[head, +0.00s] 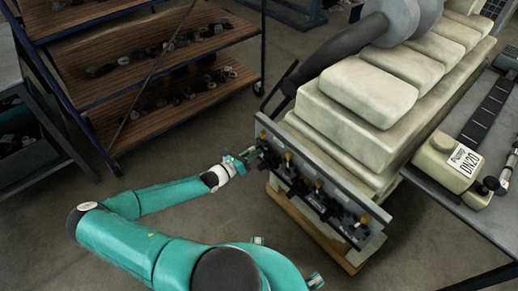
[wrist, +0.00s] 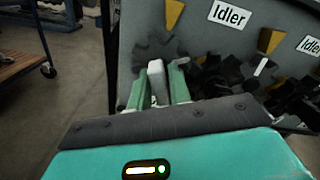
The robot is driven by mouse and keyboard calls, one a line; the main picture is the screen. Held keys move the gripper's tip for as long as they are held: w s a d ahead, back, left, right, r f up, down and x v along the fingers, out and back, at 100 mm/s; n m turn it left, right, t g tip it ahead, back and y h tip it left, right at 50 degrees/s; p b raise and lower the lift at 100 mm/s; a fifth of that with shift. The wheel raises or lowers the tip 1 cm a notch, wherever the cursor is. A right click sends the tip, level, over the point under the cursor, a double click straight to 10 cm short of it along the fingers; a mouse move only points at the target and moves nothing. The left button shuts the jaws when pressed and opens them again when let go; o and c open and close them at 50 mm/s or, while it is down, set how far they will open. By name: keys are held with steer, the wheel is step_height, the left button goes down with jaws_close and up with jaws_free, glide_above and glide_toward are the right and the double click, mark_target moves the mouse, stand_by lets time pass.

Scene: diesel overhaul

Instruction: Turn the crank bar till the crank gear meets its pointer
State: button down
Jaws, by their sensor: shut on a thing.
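My gripper (head: 248,159) is at the left end of the engine's front plate. In the wrist view its green fingers (wrist: 168,84) are shut on a pale grey bar end, which I take as the crank bar (wrist: 157,80). Behind the fingers is a dark toothed gear (wrist: 152,46), probably the crank gear, partly hidden by them. A yellow pointer (wrist: 173,14) is above it and a little to the right. No label shows for this gear, and any mark on it is too dark to make out.
To the right on the plate are more dark gears (wrist: 240,76), another yellow pointer (wrist: 270,40) and "Idler" labels (wrist: 230,14). The pale engine block (head: 345,110) stands behind the plate. A wooden-shelved rack (head: 150,60) is at the left; bare floor lies between.

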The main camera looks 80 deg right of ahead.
steer(key=shift+n, duration=0.3)
steer(key=n, duration=0.3)
steer(key=shift+n, duration=0.4)
steer(key=c, duration=1)
jaws_free()
steer(key=shift+o, duration=0.2)
steer(key=shift+w, duration=0.1)
steer(key=v, duration=0.7)
